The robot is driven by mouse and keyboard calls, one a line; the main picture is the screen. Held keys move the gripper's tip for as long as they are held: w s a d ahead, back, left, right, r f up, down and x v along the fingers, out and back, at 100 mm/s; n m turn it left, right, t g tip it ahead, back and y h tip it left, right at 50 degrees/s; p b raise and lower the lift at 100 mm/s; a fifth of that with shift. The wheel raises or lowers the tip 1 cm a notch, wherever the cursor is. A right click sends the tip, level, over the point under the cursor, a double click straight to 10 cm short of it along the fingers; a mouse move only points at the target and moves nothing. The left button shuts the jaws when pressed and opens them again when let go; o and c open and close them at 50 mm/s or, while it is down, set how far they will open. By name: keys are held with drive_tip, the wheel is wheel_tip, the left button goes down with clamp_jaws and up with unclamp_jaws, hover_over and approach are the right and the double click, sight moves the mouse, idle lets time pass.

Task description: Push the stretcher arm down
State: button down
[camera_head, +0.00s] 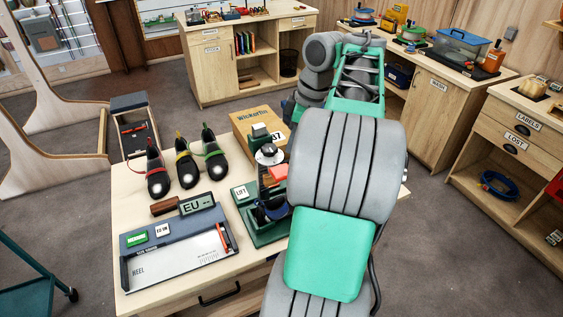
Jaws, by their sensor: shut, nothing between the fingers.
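The stretcher appears to be the green-based device (262,231) on the near table, partly behind my grey and green arm. A small LIFT label (241,192) is at its left side. A dark blue curved piece (273,209) sits low in it. A dark round-topped part with a silver disc (269,153) stands behind, and a red piece (278,172) shows beside my arm. I cannot tell which part is the stretcher arm or how far down it is. My arm covers the right side of the device. My gripper is hidden behind my arm.
A Wickerfin box (257,128) is behind the device. Other benches stand behind and at right, with clear floor between.

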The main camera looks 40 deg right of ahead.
sight(282, 170)
idle(0.3)
drive_tip(key=b+x, duration=0.6)
drive_tip(key=x, duration=0.1)
idle(0.3)
wheel_tip(282, 170, down, 14)
drive_tip(key=s+d+b, duration=0.1)
drive_tip(key=s+b, duration=0.1)
drive_tip(key=b, duration=1)
drive_tip(key=shift+s+d+r+b, duration=0.2)
drive_tip(key=shift+d+r+b, duration=0.05)
drive_tip(key=shift+d+b, duration=0.15)
drive_tip(key=p+v, duration=0.5)
drive_tip(key=v, duration=0.2)
drive_tip(key=shift+r, duration=0.4)
